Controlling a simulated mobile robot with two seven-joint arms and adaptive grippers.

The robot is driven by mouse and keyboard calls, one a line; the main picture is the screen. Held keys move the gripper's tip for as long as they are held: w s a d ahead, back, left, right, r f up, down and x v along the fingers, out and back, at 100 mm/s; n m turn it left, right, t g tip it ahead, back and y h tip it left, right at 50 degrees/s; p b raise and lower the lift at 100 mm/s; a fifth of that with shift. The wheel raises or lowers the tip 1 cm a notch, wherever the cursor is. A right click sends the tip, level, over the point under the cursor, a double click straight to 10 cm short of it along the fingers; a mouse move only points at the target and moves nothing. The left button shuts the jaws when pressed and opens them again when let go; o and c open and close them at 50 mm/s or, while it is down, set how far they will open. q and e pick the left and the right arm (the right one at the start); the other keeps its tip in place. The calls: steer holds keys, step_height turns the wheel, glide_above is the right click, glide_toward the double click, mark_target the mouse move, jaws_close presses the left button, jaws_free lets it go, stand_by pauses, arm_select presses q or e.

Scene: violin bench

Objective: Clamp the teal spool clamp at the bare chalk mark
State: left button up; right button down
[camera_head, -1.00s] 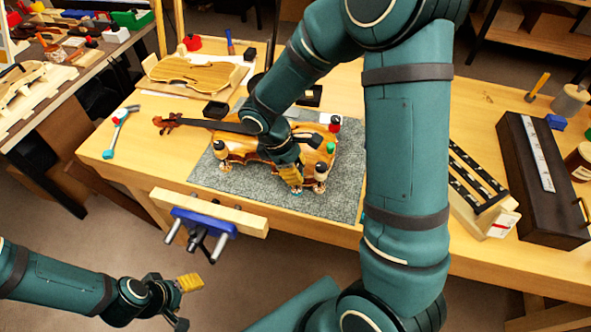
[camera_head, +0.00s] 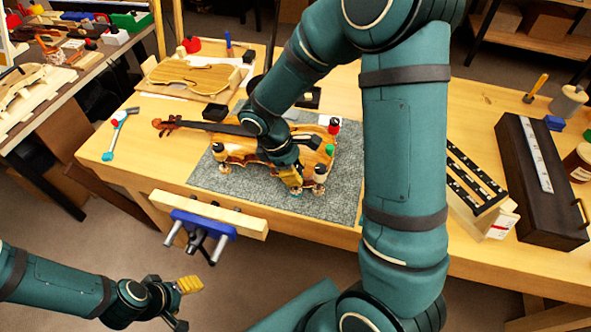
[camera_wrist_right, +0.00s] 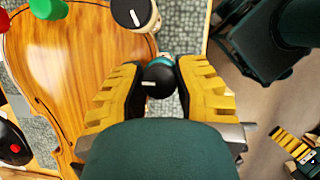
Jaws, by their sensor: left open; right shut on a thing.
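The violin (camera_head: 240,146) lies on the grey mat, its neck pointing left. My right gripper (camera_head: 292,178) is over the near edge of the violin body. In the right wrist view, my right gripper (camera_wrist_right: 160,78) is shut on the teal spool clamp (camera_wrist_right: 163,59), whose black knob with a white mark shows between the yellow fingers. The clamp is at or just beside the violin's edge; I cannot tell whether it touches the wood. The chalk mark cannot be made out. My left gripper (camera_head: 186,303) is open and empty, low in front of the bench.
Other spool clamps stand around the violin edge: a green-topped one (camera_wrist_right: 48,8), a black-topped one (camera_wrist_right: 135,12) close to the held clamp, and a red-topped one (camera_head: 334,124). A blue vise (camera_head: 205,222) juts from the bench front. A dark case (camera_head: 540,180) stands at right.

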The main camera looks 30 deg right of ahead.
stand_by(0.8)
steer(key=c, duration=0.8)
jaws_free()
steer(key=shift+o, duration=0.2)
steer(key=v, duration=1.2)
